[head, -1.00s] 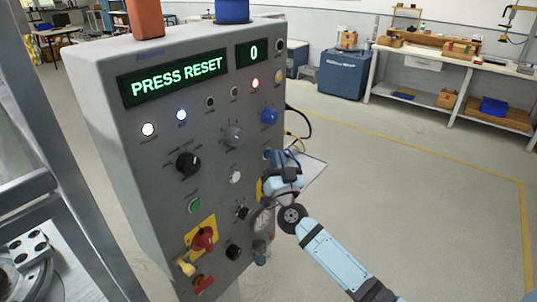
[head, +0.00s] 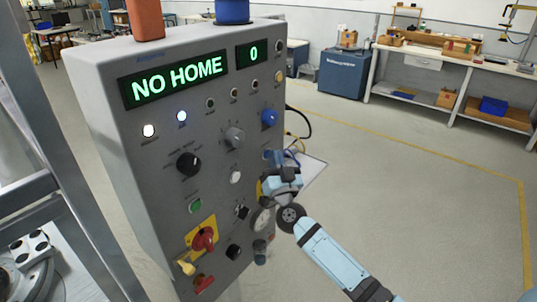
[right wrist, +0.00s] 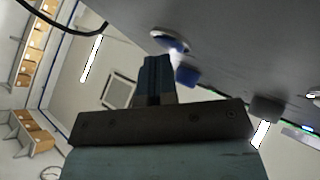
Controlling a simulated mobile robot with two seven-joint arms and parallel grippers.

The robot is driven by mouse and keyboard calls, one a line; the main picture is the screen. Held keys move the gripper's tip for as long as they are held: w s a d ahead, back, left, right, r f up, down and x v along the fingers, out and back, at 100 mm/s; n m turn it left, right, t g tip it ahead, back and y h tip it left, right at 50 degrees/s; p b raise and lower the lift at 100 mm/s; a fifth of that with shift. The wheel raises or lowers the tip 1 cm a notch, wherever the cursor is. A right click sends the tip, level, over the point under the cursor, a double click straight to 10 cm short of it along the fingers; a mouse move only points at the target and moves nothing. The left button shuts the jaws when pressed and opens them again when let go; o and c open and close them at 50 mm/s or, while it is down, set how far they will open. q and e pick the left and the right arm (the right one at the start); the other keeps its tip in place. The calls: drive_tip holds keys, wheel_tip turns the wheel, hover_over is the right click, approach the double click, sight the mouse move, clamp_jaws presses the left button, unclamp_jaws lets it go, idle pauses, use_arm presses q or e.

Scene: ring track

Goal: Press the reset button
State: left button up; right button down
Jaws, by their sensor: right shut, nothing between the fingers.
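The grey control panel (head: 205,130) stands in front of me, its green display (head: 175,80) reading "NO HOME" and a small display reading 0. My right gripper (head: 272,157) is shut and empty at the panel's right edge; its blue fingers also show in the right wrist view (right wrist: 156,75). In that view a round, pale-rimmed button with a blue part (right wrist: 170,40) is close beyond the fingertips; I cannot tell if they touch. The arm hides that spot in the head view. I cannot read which label says reset. My left gripper is out of view.
A blue knob (head: 268,118) sits above my right gripper. A red switch on a yellow plate (head: 204,239), a green button (head: 196,206) and black knobs cover the panel. A clear floor (head: 420,200) lies to the right, with a workbench behind.

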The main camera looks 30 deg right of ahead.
drive_tip(key=shift+s+d+p, duration=0.25)
drive_tip(key=shift+s+p, duration=0.05)
drive_tip(key=shift+s, duration=0.35)
drive_tip(key=s, duration=0.1)
drive_tip(key=s+d+p, duration=0.1)
drive_tip(key=s, duration=0.1)
drive_tip(key=s+d+p, duration=0.1)
drive_tip(key=shift+s, duration=0.3)
drive_tip(key=shift+a, duration=0.1)
idle(0.6)
